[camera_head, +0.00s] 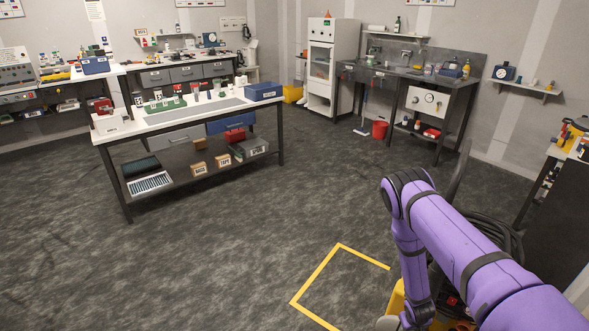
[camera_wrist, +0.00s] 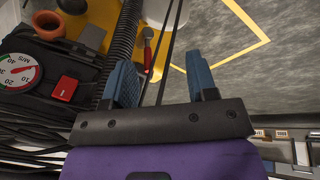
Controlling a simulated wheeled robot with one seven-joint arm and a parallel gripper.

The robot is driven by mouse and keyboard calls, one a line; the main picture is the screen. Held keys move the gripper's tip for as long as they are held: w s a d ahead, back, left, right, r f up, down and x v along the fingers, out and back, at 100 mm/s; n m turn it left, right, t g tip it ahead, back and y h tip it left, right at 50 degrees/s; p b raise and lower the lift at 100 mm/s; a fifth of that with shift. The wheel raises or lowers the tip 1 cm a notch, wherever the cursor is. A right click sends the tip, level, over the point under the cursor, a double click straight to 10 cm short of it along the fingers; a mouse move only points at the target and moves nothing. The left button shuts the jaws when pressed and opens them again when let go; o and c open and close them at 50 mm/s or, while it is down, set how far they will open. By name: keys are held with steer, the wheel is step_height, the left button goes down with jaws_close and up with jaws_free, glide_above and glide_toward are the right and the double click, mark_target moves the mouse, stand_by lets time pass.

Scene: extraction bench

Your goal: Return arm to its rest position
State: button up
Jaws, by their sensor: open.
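My purple arm (camera_head: 445,235) shows at the lower right in the head view, bent at the elbow with the forearm hanging down. Its end is low, beside yellow equipment at the bottom edge, and the jaws cannot be made out there. In the wrist view my gripper (camera_wrist: 163,85) has its two blue fingers spread apart. Nothing is between the fingers. Below them show a black hose, thin dark cables and a red-handled tool (camera_wrist: 148,48) on a yellow surface, all apart from the fingers as far as I can tell.
A dial gauge (camera_wrist: 17,72) and a red switch (camera_wrist: 65,88) lie left of the fingers. A yellow floor outline (camera_head: 315,275) is left of my arm. A white-topped bench (camera_head: 185,117) stands at left, a sink counter (camera_head: 410,75) at the back. The floor between is clear.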

steer(key=w+a+r, duration=0.1)
steer(key=w+r, duration=0.3)
steer(key=r, duration=0.4)
steer(key=w+a+r+m, duration=0.1)
steer(key=w+r, duration=0.2)
steer(key=r, duration=0.5)
steer(key=w+a+r, duration=0.2)
steer(key=w+r, duration=0.2)
steer(key=r, duration=0.4)
step_height(320, 180, up, 25)
steer(key=s+a+m+t+y, duration=0.1)
steer(key=a, duration=0.2)
steer(key=s+a+r+t+y, duration=0.1)
steer(key=s+r, duration=0.6)
steer(key=r, duration=0.4)
steer(key=s+a+r, duration=0.1)
steer(key=s+r, duration=0.7)
steer(key=r, duration=0.2)
steer(key=s+a+r, duration=0.1)
steer(key=s+r, duration=0.2)
steer(key=s, duration=0.7)
steer(key=s+a+r, duration=0.1)
steer(key=s+r, duration=0.3)
steer(key=s, duration=0.6)
steer(key=shift+a+r+n+t, duration=0.2)
steer(key=shift+r+n+t, duration=0.1)
steer(key=shift+n+t, duration=0.1)
